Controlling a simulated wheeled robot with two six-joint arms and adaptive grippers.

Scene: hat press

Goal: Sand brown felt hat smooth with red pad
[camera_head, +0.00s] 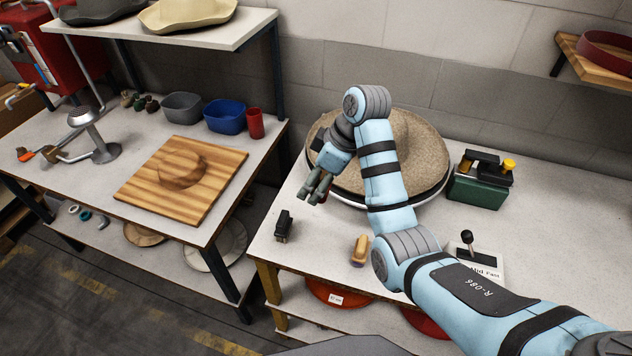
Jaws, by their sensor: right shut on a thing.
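The brown felt hat (424,152) is a speckled tan hat with a wide brim, lying on a round white-edged stand (432,200) on the right table. My right arm crosses in front of it and hides part of its crown and brim. My right gripper (318,189) is at the hat's left front edge, pointing down and shut on the red pad (326,196). Only a sliver of the pad's red shows between the fingers. I cannot tell whether the pad touches the brim. My left gripper is out of view.
A dark brush (284,226) and a wooden-handled brush (360,250) stand at the table's front. A green box (476,191) and a lever control (490,268) are at right. The left table holds a wooden board (220,195) and bowls (225,117).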

